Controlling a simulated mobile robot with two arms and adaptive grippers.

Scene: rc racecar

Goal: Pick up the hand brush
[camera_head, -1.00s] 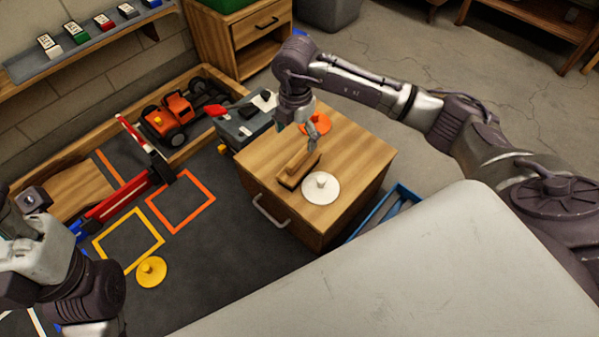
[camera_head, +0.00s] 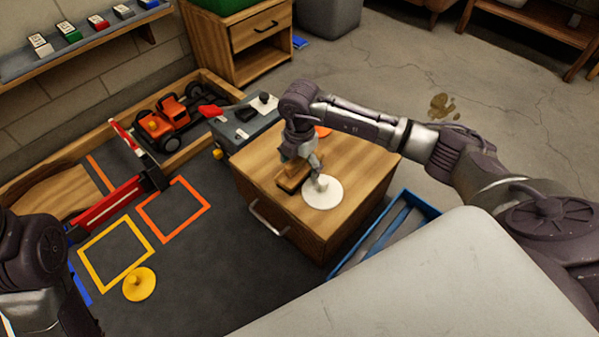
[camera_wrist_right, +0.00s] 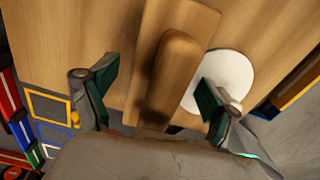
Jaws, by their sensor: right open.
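The hand brush (camera_head: 291,178) lies on top of the small wooden cabinet (camera_head: 262,180), partly hidden behind my right gripper in the head view. In the right wrist view, its wooden handle (camera_wrist_right: 176,72) lies between the two fingers of my right gripper (camera_wrist_right: 155,90). The gripper (camera_head: 314,172) is open, with one green-padded finger on each side of the handle and gaps visible. The right-hand finger overlaps the white disc in that view. My left arm shows at the lower left of the head view; its gripper fingers are not visible.
A white knobbed disc (camera_head: 328,196) lies right beside the brush, and an orange disc (camera_head: 321,131) lies behind my right wrist. A grey toolbox (camera_head: 238,130) stands left of the cabinet, and a blue tray (camera_head: 420,210) on the floor at its right.

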